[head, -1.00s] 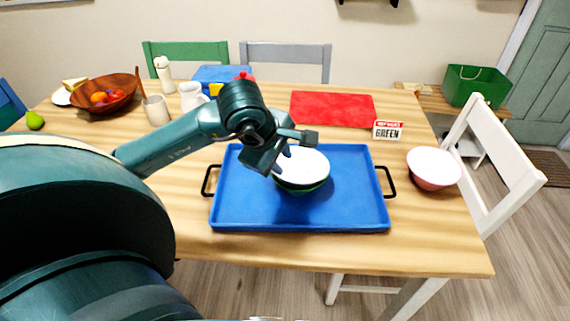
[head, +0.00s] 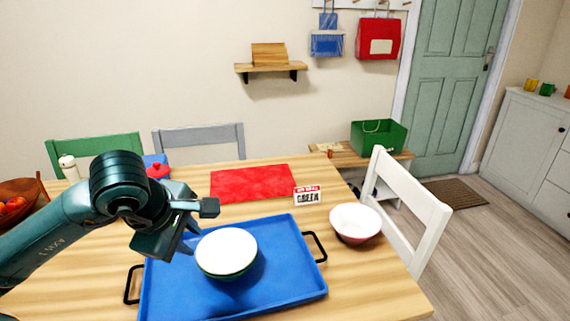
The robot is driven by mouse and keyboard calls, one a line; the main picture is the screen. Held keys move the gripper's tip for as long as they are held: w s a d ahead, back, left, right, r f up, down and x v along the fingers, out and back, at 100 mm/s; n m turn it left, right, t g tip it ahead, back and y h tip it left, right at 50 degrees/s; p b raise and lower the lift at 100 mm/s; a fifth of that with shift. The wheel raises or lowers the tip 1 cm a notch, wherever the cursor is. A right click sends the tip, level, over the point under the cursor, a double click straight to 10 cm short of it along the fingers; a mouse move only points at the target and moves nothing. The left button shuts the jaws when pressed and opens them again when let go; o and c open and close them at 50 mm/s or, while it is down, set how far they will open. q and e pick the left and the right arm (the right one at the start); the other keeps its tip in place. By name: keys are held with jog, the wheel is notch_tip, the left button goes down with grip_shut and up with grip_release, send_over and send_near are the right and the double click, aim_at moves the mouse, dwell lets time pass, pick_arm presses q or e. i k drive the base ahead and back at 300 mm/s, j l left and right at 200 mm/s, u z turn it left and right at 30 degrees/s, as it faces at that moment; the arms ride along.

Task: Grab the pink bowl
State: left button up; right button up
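The pink bowl (head: 357,224), white inside, stands upright on the table's right side, to the right of the blue tray (head: 297,284). A green bowl with a white inside (head: 226,252) stands on the tray. My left gripper (head: 200,226) is above the tray's back left part, at the near bowl's upper left edge. Its fingers look spread apart, with nothing seen between them. It is well to the left of the pink bowl. My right gripper does not show.
A small sign (head: 307,196) stands behind the tray, beside a red mat (head: 252,183). A white chair (head: 404,207) is close to the pink bowl's right. A wooden bowl of fruit (head: 18,205) is at the far left. Bare table lies in front of the pink bowl.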

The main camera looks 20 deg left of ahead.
aim_at(354, 223)
jog(key=k+l, duration=0.1)
jog(key=k, duration=0.9)
